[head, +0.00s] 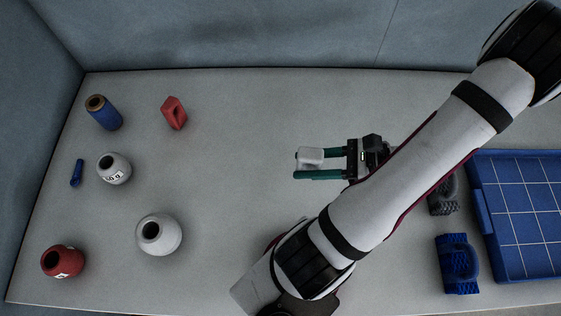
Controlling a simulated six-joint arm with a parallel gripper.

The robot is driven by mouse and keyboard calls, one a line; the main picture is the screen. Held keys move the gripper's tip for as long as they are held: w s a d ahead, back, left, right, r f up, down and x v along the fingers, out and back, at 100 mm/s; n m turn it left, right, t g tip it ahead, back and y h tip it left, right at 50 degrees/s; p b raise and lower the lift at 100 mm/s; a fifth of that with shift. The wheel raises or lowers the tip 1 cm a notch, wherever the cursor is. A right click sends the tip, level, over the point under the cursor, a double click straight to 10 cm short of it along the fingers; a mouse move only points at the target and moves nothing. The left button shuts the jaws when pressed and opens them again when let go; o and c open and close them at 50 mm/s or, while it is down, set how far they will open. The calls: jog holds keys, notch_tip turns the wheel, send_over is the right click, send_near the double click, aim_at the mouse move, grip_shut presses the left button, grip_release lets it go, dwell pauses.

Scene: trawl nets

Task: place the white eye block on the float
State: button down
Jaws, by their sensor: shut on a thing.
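My gripper (308,166) has teal fingers pointing left and is near the middle of the table. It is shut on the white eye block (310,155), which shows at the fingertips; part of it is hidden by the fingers. Its height above the table is hard to tell. A large round white body with a dark hole on top (160,236), which looks like the float, stands on the table to the lower left, apart from my gripper. Nothing rests on it.
A white labelled round pot (114,169), a red one (63,261), a blue spool (104,113), a red eye block (174,113) and a small blue piece (77,172) stand left. A blue gridded tray (484,213), blue block (457,264) and dark block (443,195) are right.

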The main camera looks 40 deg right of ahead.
jog(key=shift+v, duration=0.85)
jog(key=w+a+r+n+g+y, duration=0.35)
jog(key=w+a+n+g, duration=0.2)
jog(key=w, duration=0.45)
jog(key=w+a+r+n+g+y, duration=0.1)
jog(key=w+a+r+n+g, duration=0.15)
jog(key=a, duration=0.55)
jog(key=w+a+r+n+g+y, duration=0.1)
jog(key=w+a+r+n+g, duration=0.2)
jog(key=a, duration=0.4)
send_over(150, 230)
jog(key=shift+m+h, duration=0.25)
jog(key=shift+m, duration=0.05)
jog(key=f, duration=0.3)
jog(key=d+f, duration=0.1)
jog(key=f, duration=0.3)
jog(key=a+f, duration=0.1)
jog(key=f, duration=0.1)
jog(key=shift+f, duration=0.35)
jog(key=c, duration=0.5)
grip_release()
jog(key=shift+f, duration=0.15)
